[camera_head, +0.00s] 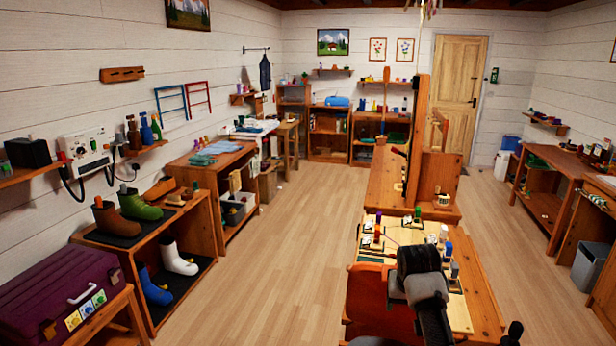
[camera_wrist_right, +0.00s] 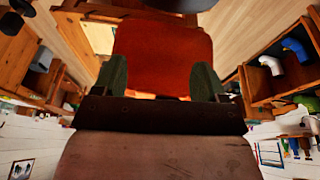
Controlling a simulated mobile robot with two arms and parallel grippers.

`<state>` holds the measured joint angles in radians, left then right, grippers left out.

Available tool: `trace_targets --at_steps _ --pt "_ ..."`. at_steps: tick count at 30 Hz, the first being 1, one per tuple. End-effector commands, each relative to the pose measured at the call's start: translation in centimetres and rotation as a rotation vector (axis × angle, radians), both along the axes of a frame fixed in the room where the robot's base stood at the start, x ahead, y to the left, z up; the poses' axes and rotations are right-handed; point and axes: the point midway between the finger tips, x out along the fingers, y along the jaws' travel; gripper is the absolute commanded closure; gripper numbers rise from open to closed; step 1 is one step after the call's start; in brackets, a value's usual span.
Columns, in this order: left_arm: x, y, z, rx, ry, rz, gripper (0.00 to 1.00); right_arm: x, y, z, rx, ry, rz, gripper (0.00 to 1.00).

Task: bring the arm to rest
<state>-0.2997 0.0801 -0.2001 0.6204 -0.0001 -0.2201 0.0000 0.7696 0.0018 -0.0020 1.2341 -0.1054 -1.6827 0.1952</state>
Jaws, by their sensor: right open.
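My right arm comes in at the bottom right of the head view. Its dark gripper (camera_head: 418,262) is over the near end of the wooden workbench (camera_head: 485,300). In the right wrist view, the two green-grey fingers of my right gripper (camera_wrist_right: 160,80) stand wide apart. Nothing is held between them. An orange-red panel (camera_wrist_right: 160,50) shows behind the gap, apparently the same orange-red thing (camera_head: 372,300) as beside the gripper in the head view. I cannot tell whether the gripper touches it. My left gripper is not in view.
Small bottles and parts (camera_head: 417,215) stand on the bench close to the gripper. A tall wooden upright (camera_head: 418,140) rises further back. A shelf with boots (camera_head: 150,240) and a purple chest (camera_head: 65,290) are at left. The floor (camera_head: 290,250) between is clear.

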Motion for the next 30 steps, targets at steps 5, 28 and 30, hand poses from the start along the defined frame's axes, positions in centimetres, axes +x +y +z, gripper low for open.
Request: trace_targets --at_steps 5,28,30 --pt "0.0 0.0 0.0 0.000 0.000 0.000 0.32 -8.2 -0.2 -7.5 -0.031 0.013 0.068 0.28" --pt "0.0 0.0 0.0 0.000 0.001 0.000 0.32 -36.9 3.0 -11.1 -0.015 0.028 0.357 0.28" --pt "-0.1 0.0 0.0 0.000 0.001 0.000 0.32 -38.1 3.2 -10.6 -0.009 0.027 0.370 0.28"
